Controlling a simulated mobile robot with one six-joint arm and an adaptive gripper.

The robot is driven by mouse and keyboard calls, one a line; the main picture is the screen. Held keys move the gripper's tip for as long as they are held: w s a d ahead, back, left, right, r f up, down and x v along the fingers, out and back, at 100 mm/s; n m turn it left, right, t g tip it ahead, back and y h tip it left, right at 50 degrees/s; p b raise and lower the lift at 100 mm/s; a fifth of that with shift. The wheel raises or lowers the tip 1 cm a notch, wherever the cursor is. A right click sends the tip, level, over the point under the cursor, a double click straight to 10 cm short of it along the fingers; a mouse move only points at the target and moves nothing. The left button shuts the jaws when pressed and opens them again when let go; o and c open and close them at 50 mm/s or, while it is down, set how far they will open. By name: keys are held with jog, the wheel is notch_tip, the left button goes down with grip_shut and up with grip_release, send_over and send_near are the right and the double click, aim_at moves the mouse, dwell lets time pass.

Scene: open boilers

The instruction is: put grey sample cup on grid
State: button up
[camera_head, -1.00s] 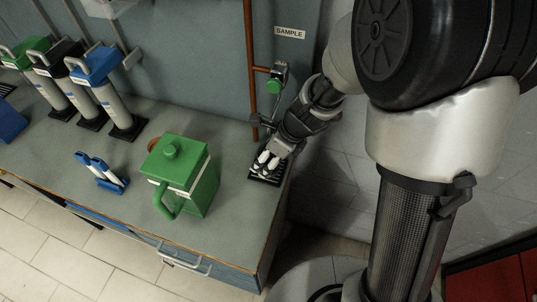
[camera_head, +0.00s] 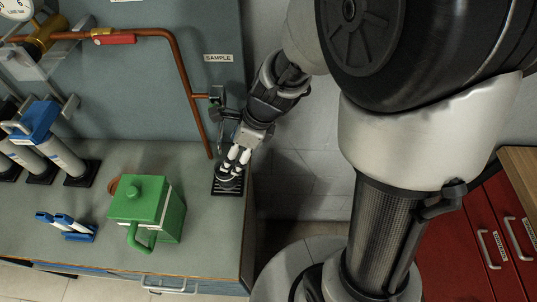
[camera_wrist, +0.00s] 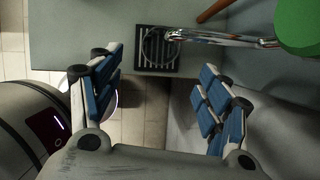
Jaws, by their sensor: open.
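The black grid (camera_head: 217,187) lies at the right end of the grey counter, below the SAMPLE label. In the wrist view the grid (camera_wrist: 142,65) shows at top centre. A round grey rim on it, apparently the grey sample cup (camera_wrist: 150,46), sits partly under a metal spout (camera_wrist: 220,38). My gripper (camera_head: 233,168) points down at the grid in the head view and hides much of it. In the wrist view my gripper (camera_wrist: 160,78) has its blue-padded fingers wide apart, with nothing between them.
A green jug (camera_head: 140,205) stands left of the grid. A copper pipe (camera_head: 190,90) and the sample tap (camera_head: 217,95) rise behind it. Blue-and-white tongs-like pieces (camera_head: 68,226) and several grey cylinders (camera_head: 60,155) are further left. The counter's right edge is close to the grid.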

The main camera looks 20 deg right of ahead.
jog(key=s+d+r+n+t+h, duration=0.1)
jog(key=s+d+r+n+h, duration=0.1)
jog(key=s+d+r+n, duration=0.2)
jog(key=s+d+r+n+t+h, duration=0.1)
jog(key=s+d+r+n, duration=0.3)
jog(key=s+r+n, duration=0.7)
jog(key=s+n, duration=0.2)
jog(key=n, duration=0.6)
jog(key=shift+s+d+r+n+h, duration=0.2)
jog(key=shift+d+n+h, duration=0.1)
jog(key=shift+h, duration=0.1)
jog(key=shift+c, duration=0.4)
